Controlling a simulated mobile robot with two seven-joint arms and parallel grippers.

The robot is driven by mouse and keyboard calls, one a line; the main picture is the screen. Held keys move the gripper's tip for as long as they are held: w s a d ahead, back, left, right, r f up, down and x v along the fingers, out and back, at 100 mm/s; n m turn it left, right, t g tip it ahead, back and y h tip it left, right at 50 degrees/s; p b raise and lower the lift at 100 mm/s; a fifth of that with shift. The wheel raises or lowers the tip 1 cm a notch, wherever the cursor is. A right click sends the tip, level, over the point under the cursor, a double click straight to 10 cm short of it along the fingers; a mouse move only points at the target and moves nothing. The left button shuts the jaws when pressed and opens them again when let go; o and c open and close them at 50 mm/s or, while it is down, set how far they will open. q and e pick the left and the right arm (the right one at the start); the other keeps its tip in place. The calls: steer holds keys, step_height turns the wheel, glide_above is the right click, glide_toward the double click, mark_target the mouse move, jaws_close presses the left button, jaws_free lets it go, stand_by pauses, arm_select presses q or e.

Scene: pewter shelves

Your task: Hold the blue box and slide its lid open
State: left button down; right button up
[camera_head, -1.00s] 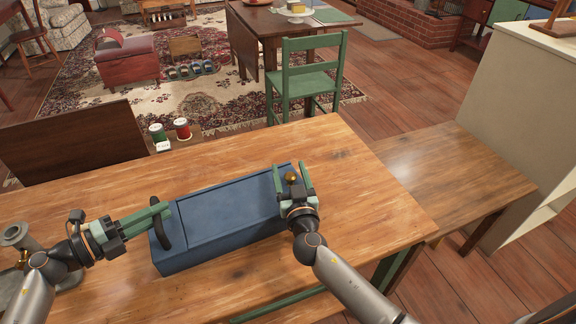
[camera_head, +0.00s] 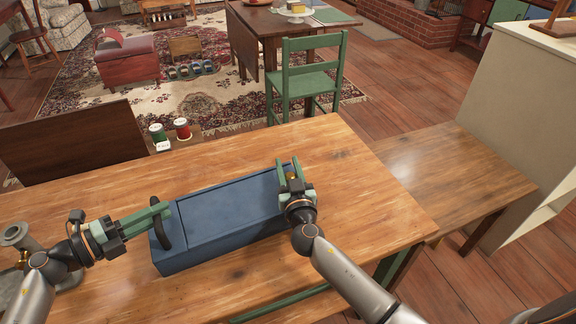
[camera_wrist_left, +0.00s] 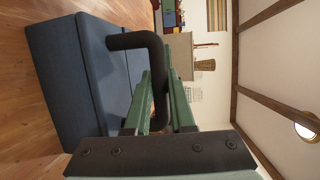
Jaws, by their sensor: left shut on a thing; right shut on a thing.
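The blue box (camera_head: 205,249) lies on the wooden table, and its flat blue lid (camera_head: 228,208) covers the top. A dark handle (camera_head: 162,230) stands at its left end. My left gripper (camera_head: 164,211) is shut on the handle. The left wrist view shows the green fingers (camera_wrist_left: 162,85) around the dark handle (camera_wrist_left: 135,41), with the box (camera_wrist_left: 62,85) beside it.
The wooden table (camera_head: 340,160) is clear behind and to the right of the box. A grey metal object (camera_head: 17,236) stands at the left, partly behind my left arm. Red and green spools (camera_head: 182,129) stand beyond the table's far edge. A lower wooden surface (camera_head: 455,180) lies at right.

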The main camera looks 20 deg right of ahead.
jaws_close()
stand_by(0.7)
steer(key=d, duration=0.9)
steer(key=w+d, duration=0.1)
steer(key=d, duration=0.3)
steer(key=shift+d+f, duration=0.1)
steer(key=shift+d, duration=0.1)
steer(key=o, duration=0.9)
jaws_free()
steer(key=shift+a, duration=0.1)
steer(key=shift+c, duration=0.2)
steer(key=shift+s, duration=0.15)
steer(key=s+a, duration=0.2)
steer(key=s, duration=0.9)
steer(key=shift+s, duration=0.3)
